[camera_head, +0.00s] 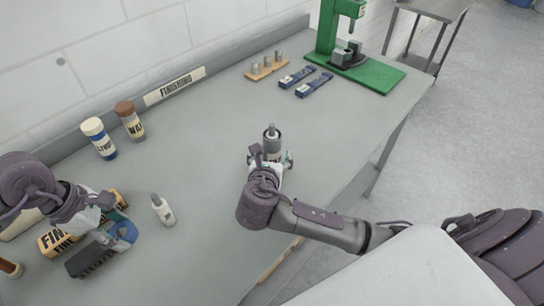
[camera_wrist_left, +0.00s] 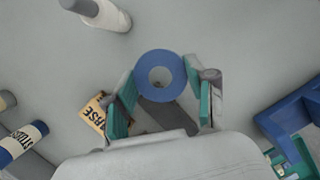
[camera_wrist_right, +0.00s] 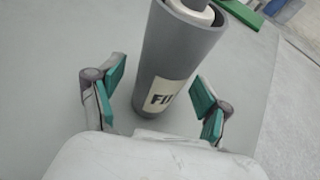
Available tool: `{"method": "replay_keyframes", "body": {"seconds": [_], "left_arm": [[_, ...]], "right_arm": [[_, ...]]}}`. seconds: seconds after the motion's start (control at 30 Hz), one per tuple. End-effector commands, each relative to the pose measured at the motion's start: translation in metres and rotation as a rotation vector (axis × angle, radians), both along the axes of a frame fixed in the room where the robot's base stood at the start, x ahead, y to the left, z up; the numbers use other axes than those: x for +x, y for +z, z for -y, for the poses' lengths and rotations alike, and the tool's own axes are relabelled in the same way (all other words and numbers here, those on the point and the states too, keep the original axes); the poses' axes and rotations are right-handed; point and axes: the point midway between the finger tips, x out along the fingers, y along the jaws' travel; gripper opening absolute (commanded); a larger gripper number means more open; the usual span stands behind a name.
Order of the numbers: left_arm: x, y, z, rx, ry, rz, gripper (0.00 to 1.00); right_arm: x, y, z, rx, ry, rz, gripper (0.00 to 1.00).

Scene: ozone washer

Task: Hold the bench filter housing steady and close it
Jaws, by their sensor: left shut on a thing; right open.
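The filter housing is a grey upright cylinder (camera_head: 271,148) with a label and a pale cartridge showing in its open top. It also shows large in the right wrist view (camera_wrist_right: 172,62). My right gripper (camera_head: 270,164) is open, with one finger on each side of the housing and visible gaps; its fingers (camera_wrist_right: 160,92) do not appear to touch it. A blue ring with a pale centre, perhaps the housing's cap (camera_wrist_left: 161,62), is held between the fingers of my left gripper (camera_wrist_left: 160,88). That ring also shows in the head view (camera_head: 125,231), at the lower left.
A small white bottle (camera_head: 162,210) stands between the grippers. A dark block (camera_head: 90,260) and a labelled box (camera_head: 60,241) lie near my left gripper. Two bottles (camera_head: 99,140) (camera_head: 130,121) stand by the wall. Blue packets (camera_head: 314,85) and a green press (camera_head: 365,70) are farther back.

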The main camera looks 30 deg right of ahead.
Motion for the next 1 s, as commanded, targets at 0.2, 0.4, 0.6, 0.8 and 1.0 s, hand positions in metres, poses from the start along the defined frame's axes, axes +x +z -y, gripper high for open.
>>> {"method": "replay_keyframes", "body": {"seconds": [0.2, 0.4, 0.6, 0.8, 1.0], "left_arm": [[0.0, 0.0013, 0.0001, 0.0, 0.0, 0.0, 0.37], [0.0, 0.0011, 0.0, 0.0, 0.0, 0.0, 0.37], [0.0, 0.0011, 0.0, 0.0, 0.0, 0.0, 0.37], [0.0, 0.0011, 0.0, 0.0, 0.0, 0.0, 0.37], [0.0, 0.0013, 0.0001, 0.0, 0.0, 0.0, 0.37]], "right_arm": [[0.0104, -0.0056, 0.0082, 0.0, 0.0, 0.0, 0.77], [0.0101, -0.0055, 0.008, 0.0, 0.0, 0.0, 0.77], [0.0099, -0.0056, 0.0078, 0.001, 0.0, -0.001, 0.57], [0.0099, -0.0055, 0.0078, 0.001, 0.0, -0.001, 0.23], [0.0101, -0.0045, 0.0077, 0.0, 0.0, 0.001, 0.02]]}}
